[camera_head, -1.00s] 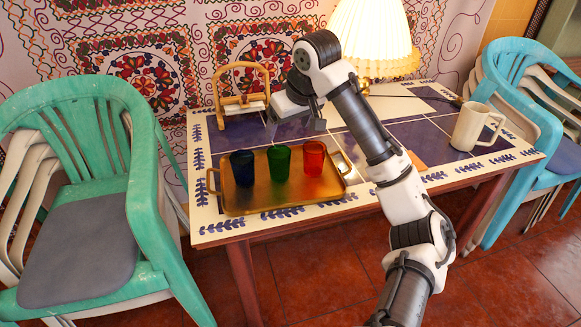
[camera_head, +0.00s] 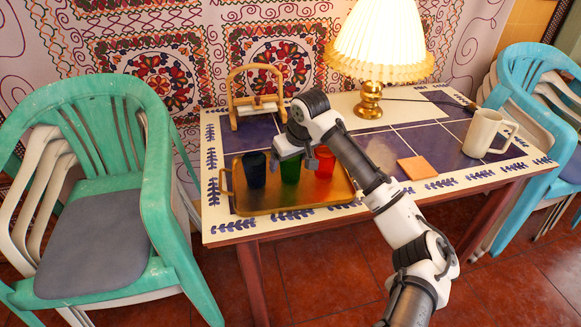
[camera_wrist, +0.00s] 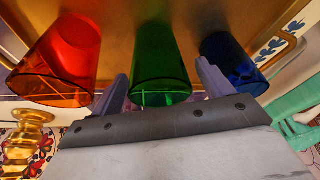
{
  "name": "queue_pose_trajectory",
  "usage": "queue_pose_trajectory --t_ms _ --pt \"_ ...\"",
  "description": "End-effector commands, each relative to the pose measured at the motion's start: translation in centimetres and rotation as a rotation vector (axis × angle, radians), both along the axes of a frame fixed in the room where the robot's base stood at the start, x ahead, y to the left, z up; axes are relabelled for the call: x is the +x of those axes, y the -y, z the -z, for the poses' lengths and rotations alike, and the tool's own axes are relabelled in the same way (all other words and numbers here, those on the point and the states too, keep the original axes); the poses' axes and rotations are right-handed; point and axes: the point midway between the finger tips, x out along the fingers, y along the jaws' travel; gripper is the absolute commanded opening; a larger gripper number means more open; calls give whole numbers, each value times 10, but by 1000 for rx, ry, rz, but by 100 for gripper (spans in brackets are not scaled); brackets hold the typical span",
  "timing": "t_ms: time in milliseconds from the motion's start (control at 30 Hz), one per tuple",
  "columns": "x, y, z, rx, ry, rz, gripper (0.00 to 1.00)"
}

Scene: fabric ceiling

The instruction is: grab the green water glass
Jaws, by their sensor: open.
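The green water glass (camera_head: 290,171) stands upright on the golden tray (camera_head: 270,203), between a blue glass (camera_head: 254,170) and a red glass (camera_head: 325,162). My gripper (camera_head: 289,160) is above the green glass and hides part of its top in the head view. In the wrist view, my open gripper (camera_wrist: 163,88) has one finger on each side of the green glass (camera_wrist: 160,62). The red glass (camera_wrist: 62,60) and the blue glass (camera_wrist: 230,62) stand outside the fingers. I cannot tell whether the fingers touch any glass.
A lit lamp (camera_head: 382,45), a wooden stand (camera_head: 255,98), a white mug (camera_head: 486,133) and an orange tile (camera_head: 417,168) are on the tiled table (camera_head: 440,145). Green chairs (camera_head: 150,170) stand at the left and blue chairs (camera_head: 540,120) at the right.

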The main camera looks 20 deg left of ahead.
Motion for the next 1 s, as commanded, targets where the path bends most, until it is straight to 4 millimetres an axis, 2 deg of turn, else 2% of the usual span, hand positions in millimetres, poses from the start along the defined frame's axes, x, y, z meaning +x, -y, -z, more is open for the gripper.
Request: queue_pose_trajectory --t_ms 133,367,733,1000 --pt "3 -3 11 -1 -1 1 79" --pt "3 -3 12 0 0 1 78" --pt "3 -4 12 0 0 0 29" --pt "3 -4 10 1 1 0 28"
